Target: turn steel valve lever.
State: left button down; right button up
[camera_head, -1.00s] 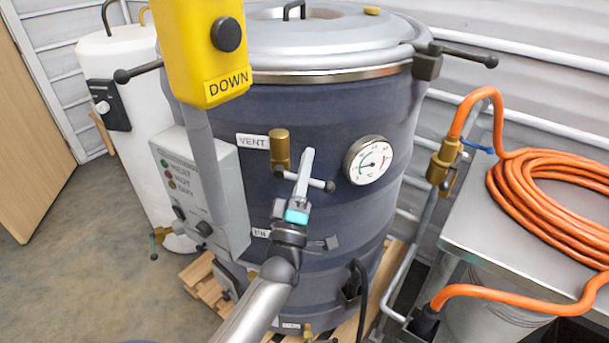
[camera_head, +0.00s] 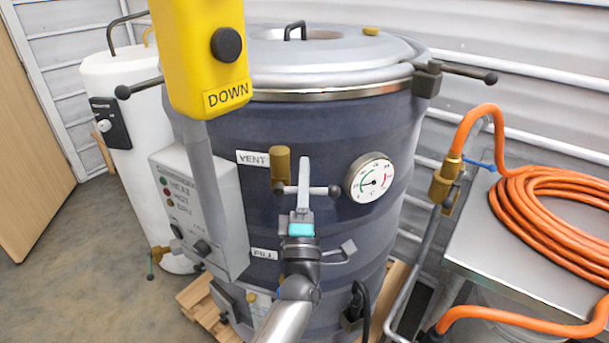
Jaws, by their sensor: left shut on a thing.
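My left gripper (camera_head: 304,178), with pale grey fingers and a teal band, comes up from below. It is shut on the lever near the middle of the bar; the fingers hide part of the bar. My right gripper is not in view.
A yellow DOWN pendant (camera_head: 205,60) hangs in front at upper left, close to the grey control box (camera_head: 205,200). A dial gauge (camera_head: 370,177) sits right of the lever. A small lever (camera_head: 340,252) by the FILL label is near my wrist. Orange hose (camera_head: 560,215) lies on the right table.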

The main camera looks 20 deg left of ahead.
pick_arm(q)
jog(key=shift+r, duration=0.1)
jog(key=c, duration=0.8)
grip_release()
jog(key=shift+c, duration=0.2)
jog(key=b+v, duration=0.2)
jog(key=v, duration=1.3)
jog(key=shift+s, duration=0.15)
